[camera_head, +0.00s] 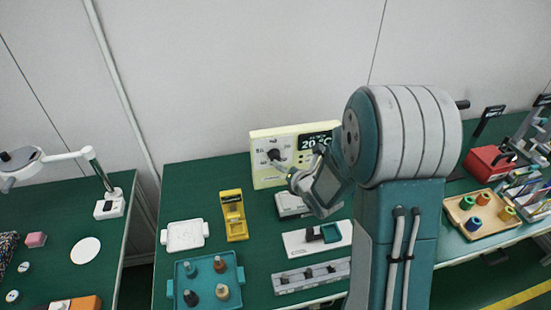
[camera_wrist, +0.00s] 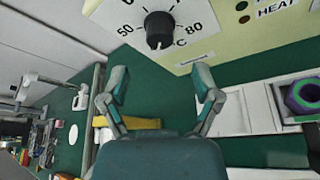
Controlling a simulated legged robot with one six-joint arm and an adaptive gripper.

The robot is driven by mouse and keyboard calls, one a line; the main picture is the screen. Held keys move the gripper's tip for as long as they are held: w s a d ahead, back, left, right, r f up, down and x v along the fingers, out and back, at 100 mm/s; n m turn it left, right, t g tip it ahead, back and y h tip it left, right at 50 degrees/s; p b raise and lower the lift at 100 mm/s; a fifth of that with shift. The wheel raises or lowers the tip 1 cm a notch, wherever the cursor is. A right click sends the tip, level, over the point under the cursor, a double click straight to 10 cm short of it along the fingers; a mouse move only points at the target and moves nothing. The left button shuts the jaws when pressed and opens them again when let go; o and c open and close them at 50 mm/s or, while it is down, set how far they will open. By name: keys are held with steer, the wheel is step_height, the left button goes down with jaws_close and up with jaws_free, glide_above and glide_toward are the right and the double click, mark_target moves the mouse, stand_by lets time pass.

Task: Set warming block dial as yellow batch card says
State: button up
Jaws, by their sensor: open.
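The warming block (camera_head: 263,178) is a cream box at the back of the green bench, with a lit display (camera_head: 317,141). Its black dial (camera_wrist: 160,29) sits on a white scale in the wrist view, with 50 at the left and 80 at the right; I cannot clearly read its setting. My gripper (camera_wrist: 160,80) is open and empty, its fingers apart, below the dial in that view and not touching it. In the head view my arm hides part of the block. A yellow stand (camera_head: 233,216) is on the bench; I cannot make out any batch card writing.
A white tray (camera_head: 184,235) and a teal tray (camera_head: 238,273) with several pegs lie at the left of the bench. A white fixture (camera_head: 297,243) and a grey rack (camera_head: 284,284) are in front of the block. A wooden tray (camera_head: 484,231) with spools is at the right.

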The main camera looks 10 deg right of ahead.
mark_target(276, 159)
steer(key=x, duration=0.7)
steer(key=shift+w, duration=0.1)
jaws_close()
